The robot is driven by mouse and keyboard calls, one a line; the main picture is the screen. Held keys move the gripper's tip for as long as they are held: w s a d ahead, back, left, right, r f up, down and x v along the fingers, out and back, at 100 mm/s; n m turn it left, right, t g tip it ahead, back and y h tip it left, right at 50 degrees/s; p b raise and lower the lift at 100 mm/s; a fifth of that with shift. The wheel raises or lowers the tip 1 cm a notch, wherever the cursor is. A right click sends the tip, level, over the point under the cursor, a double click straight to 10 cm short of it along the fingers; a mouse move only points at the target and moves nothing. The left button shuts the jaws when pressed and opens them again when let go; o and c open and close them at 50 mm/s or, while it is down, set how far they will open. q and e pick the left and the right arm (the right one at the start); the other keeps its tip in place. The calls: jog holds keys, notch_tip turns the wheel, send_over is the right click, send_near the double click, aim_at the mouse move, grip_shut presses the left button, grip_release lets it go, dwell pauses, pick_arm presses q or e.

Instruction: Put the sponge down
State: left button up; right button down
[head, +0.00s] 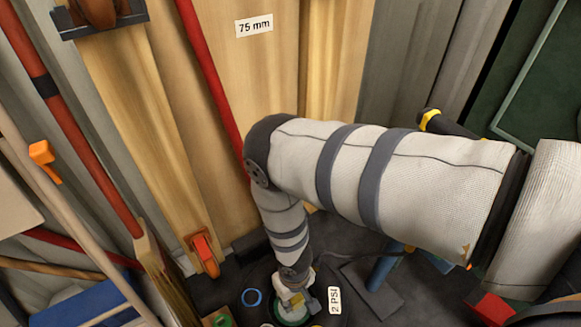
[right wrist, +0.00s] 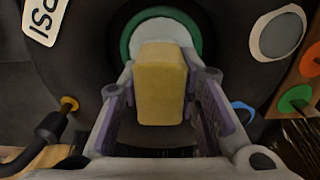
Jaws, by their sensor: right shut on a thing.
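The sponge (right wrist: 160,88) is a yellow block in the middle of the right wrist view. My right gripper (right wrist: 166,84) is shut on it, with one finger on each side. In the head view, my right gripper (head: 293,300) is small, at the bottom centre, and the sponge is hard to make out there. Behind the sponge is a dark round surface (right wrist: 95,105) with a green ring (right wrist: 126,38) and a pale disc (right wrist: 163,30). I cannot tell whether the sponge touches it. My left gripper is not in view.
A "2 PSI" label (head: 335,300) stands beside my right gripper. A blue ring (head: 252,297) lies to its left. Red poles (head: 85,150) and a wooden panel (head: 270,80) marked "75 mm" stand behind. A blue cylinder (head: 383,268) is to the right.

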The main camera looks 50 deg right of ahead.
jog(key=shift+s+a+f+b, duration=0.1)
jog(key=shift+f+b, duration=0.4)
jog(key=shift+f, duration=0.9)
jog(key=c, duration=1.2)
grip_release()
